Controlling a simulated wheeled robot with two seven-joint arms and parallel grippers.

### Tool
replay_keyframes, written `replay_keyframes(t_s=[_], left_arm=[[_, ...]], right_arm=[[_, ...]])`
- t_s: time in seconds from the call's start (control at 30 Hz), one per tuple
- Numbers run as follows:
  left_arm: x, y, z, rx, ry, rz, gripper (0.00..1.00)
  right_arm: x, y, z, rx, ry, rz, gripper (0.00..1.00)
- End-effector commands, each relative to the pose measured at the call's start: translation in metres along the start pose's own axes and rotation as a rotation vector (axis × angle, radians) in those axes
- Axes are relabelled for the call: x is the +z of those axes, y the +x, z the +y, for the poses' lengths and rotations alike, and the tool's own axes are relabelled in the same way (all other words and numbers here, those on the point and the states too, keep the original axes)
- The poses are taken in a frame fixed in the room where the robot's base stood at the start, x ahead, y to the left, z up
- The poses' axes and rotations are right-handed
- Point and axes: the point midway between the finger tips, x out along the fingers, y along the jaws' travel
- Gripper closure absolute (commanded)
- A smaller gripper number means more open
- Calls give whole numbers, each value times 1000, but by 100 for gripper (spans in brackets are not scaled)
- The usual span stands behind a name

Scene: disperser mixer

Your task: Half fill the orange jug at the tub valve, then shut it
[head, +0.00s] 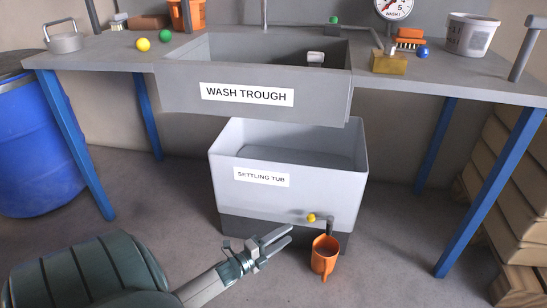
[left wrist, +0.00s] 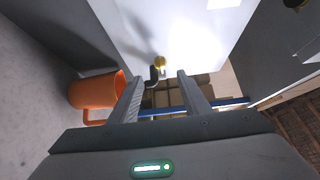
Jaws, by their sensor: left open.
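The orange jug (head: 323,257) stands upright on the floor in front of the grey settling tub (head: 330,187), below the dark spout (head: 330,228). The jug also shows at the left of the left wrist view (left wrist: 92,92). The valve's yellow knob (head: 311,218) is on the tub's lower front; in the left wrist view the knob (left wrist: 159,62) appears just beyond and between the fingertips. My left gripper (head: 289,235) is open and empty, left of the jug and apart from the knob. I cannot see the jug's fill level or any stream. My right gripper is not in view.
The wash trough (head: 175,90) hangs above the tub, set in a grey bench with blue legs (head: 75,145). A blue barrel (head: 32,150) stands at the left. Stacked boards (head: 485,170) are at the right. The floor right of the jug is clear.

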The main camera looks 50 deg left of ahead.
Motion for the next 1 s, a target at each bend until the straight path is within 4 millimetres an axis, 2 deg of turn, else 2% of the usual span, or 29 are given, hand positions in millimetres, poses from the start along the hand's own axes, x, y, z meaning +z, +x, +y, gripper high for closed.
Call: replay_keyframes(t_s=[0.1,0.23,0.4,0.67,0.7,0.87,1.0], left_arm=[[0,-21,-1,3,0,-1,57],[-1,-35,0,1,-1,0,57],[0,-44,0,0,0,0,57],[0,-44,0,0,0,0,57],[0,-44,0,0,0,0,59],[-4,-41,3,13,10,3,97],[-17,-31,13,69,59,9,100]], right_arm=[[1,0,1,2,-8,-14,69],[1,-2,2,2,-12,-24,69],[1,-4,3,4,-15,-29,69],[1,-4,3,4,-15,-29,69],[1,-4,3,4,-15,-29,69],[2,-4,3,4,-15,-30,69],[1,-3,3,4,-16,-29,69]])
